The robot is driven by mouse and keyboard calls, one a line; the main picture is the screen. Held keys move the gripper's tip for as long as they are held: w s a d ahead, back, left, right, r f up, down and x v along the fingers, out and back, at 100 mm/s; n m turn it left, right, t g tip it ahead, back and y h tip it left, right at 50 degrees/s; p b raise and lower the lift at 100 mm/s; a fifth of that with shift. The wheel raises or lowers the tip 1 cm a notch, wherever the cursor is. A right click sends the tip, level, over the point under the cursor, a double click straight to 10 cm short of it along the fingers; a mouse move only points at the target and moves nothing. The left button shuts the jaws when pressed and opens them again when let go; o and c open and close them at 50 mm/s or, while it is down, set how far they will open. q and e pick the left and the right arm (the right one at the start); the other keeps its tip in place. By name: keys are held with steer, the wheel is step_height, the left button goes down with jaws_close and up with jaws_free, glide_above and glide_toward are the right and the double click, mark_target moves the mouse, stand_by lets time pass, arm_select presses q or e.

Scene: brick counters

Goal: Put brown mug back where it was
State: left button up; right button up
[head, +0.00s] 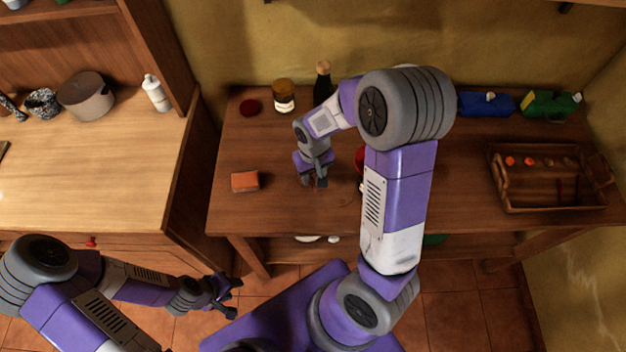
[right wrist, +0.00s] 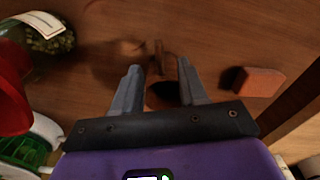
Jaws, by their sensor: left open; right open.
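My right gripper (head: 316,184) points down at the wooden table, left of its middle. In the right wrist view its two fingers (right wrist: 159,70) stand apart. Between them shows a dark round brown shape (right wrist: 160,96), apparently the brown mug, its colour close to the wood. The black jaw bar hides its near part. I cannot tell whether the fingers touch it. In the head view the gripper mostly hides this spot. My left gripper (head: 230,297) is open and empty, low in front of the table, away from the mug.
An orange sponge (head: 245,181) lies left of my right gripper. A jar (head: 284,96), a dark bottle (head: 322,80) and a dark red item (head: 250,106) stand at the back. A wooden tray (head: 552,207) is at right. My right arm hides part of the table.

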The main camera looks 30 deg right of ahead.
step_height(320, 180, up, 5)
steer(key=shift+f+p, duration=0.15)
steer(key=shift+p, duration=0.2)
stand_by(0.4)
